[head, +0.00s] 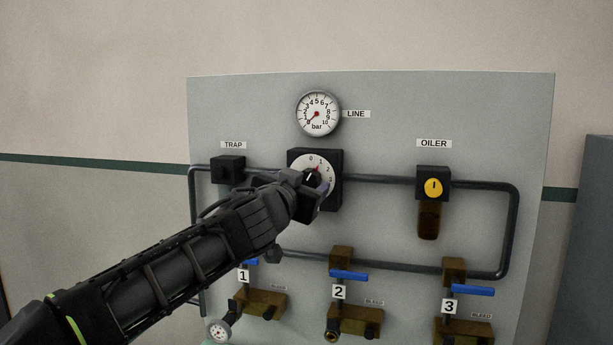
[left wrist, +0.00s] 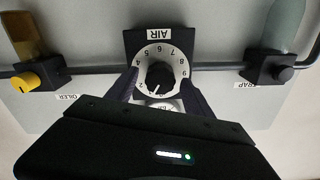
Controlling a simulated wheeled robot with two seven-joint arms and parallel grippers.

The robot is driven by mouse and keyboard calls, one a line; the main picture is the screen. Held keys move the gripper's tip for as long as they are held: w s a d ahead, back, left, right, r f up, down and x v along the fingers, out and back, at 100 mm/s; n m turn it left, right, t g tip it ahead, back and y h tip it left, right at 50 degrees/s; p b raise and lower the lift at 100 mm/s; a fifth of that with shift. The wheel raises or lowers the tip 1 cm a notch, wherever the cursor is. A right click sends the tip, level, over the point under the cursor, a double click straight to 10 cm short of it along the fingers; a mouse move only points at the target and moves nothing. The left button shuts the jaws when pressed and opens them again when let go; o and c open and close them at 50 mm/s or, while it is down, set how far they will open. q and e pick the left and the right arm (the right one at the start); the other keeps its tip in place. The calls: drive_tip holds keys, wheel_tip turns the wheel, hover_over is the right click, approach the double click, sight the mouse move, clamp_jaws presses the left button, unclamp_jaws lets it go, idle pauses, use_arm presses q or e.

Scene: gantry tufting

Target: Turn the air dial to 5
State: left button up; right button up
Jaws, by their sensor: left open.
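The air dial has a round white numbered face (head: 325,164) on a black square housing (head: 334,200), fixed to the grey panel. In the left wrist view its face (left wrist: 171,53) appears upside down, with an AIR label above it in the picture. The black knob (left wrist: 160,75) sits at its centre, its white line pointing down and slightly left there.
A LINE gauge (head: 317,114) sits above the dial, its needle near the low end. The black TRAP block (head: 227,170) is left; the OILER with yellow knob (head: 433,188) is right. Dark pipes and several blue-handled valves (head: 348,276) lie around and below.

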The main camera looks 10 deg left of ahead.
use_arm(q)
drive_tip(key=shift+w, duration=0.8)
drive_tip(key=shift+c, duration=0.6)
clamp_jaws()
